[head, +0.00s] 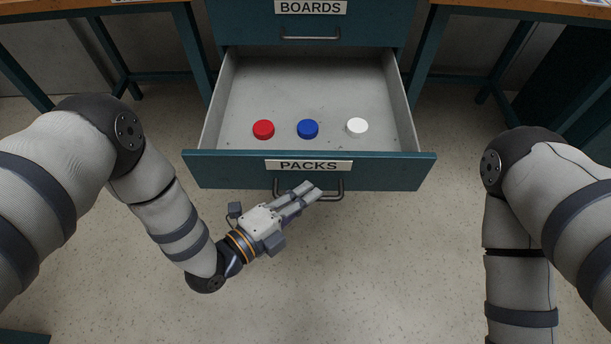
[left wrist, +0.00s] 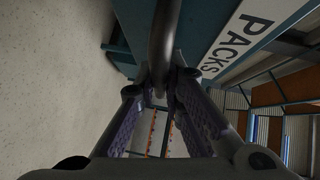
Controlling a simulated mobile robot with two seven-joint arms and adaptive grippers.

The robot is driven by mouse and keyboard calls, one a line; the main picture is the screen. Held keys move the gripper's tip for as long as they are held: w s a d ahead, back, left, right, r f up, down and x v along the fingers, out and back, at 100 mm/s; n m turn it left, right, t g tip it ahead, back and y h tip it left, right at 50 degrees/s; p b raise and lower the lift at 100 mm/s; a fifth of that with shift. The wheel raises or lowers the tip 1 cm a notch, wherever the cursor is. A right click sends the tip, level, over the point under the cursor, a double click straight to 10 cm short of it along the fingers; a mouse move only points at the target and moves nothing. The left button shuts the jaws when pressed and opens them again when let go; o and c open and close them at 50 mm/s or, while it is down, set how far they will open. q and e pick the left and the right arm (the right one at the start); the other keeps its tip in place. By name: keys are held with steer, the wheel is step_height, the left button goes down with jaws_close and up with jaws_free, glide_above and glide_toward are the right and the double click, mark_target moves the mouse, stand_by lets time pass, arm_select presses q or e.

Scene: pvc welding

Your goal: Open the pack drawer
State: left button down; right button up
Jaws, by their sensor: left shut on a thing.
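The packs drawer (head: 215,172), teal with a white PACKS label (head: 309,166), is pulled well out from the cabinet. Its label also shows in the left wrist view (left wrist: 238,40). My left gripper (head: 311,192) is shut on the drawer's dark bar handle (head: 335,190), in front of the drawer face. In the left wrist view the handle (left wrist: 163,45) runs down between the fingers of my left gripper (left wrist: 164,85). My right arm hangs at the right in the head view, but its gripper is out of the frame.
Inside the drawer lie a red disc (head: 263,129), a blue disc (head: 308,129) and a white disc (head: 357,127). The boards drawer (head: 350,30) above is shut. Workbenches (head: 130,5) stand on both sides. The floor (head: 390,260) in front is clear.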

arm_select(q)
steer(key=shift+s, duration=0.65)
steer(key=c, duration=1.7)
jaws_free()
steer(key=v, duration=1.2)
